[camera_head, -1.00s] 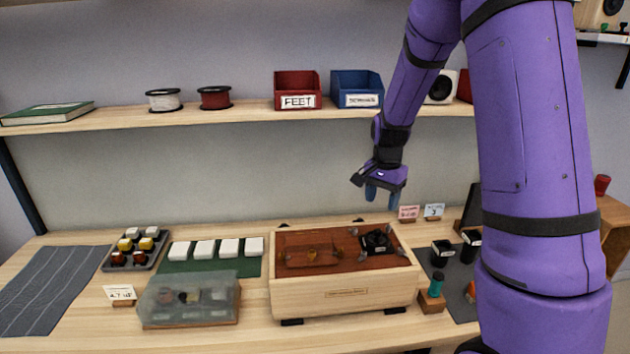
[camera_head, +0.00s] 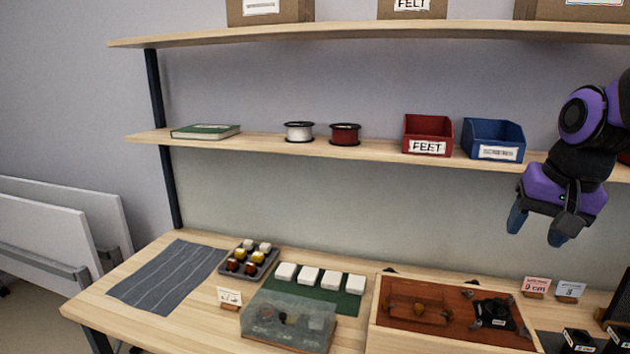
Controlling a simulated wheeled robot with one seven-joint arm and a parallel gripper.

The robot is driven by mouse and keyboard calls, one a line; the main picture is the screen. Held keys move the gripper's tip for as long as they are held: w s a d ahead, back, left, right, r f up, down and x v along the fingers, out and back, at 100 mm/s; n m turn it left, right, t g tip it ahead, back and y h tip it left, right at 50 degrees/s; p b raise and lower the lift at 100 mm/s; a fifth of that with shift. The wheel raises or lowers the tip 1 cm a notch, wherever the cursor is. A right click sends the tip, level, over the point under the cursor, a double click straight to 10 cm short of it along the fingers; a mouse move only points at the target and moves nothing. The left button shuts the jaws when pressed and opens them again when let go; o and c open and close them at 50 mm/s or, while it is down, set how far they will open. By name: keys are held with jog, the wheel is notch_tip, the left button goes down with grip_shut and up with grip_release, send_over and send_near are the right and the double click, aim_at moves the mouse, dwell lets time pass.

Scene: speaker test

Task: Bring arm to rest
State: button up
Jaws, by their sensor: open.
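My gripper (camera_head: 538,229) is at the right of the head view, with its two blue fingers apart and nothing between them. It hangs in the air in front of the shelf unit, above the right part of the bench and just below the blue bin's level. My purple arm (camera_head: 590,115) comes in from the right edge; most of it is out of frame. Below and left of the gripper, a wooden box (camera_head: 392,339) with a red-brown panel stands on the bench, apart from the gripper.
A red bin (camera_head: 424,128) and a blue bin (camera_head: 486,134) stand on the shelf near my gripper. On the bench are a clear-lidded case (camera_head: 290,317), white blocks on a green mat (camera_head: 352,300), a tray of knobs (camera_head: 262,268) and small cards (camera_head: 536,286). White panels (camera_head: 50,225) lean at left.

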jog(key=s+a+r+n+t, duration=0.1)
jog(key=s+n, duration=0.1)
jog(key=s, duration=0.4)
jog(key=s+a+r+n+t, duration=0.1)
jog(key=s+a+r+n, duration=0.1)
jog(key=s, duration=0.4)
jog(key=shift+s+a+r+n, duration=0.3)
jog(key=shift+n, duration=0.2)
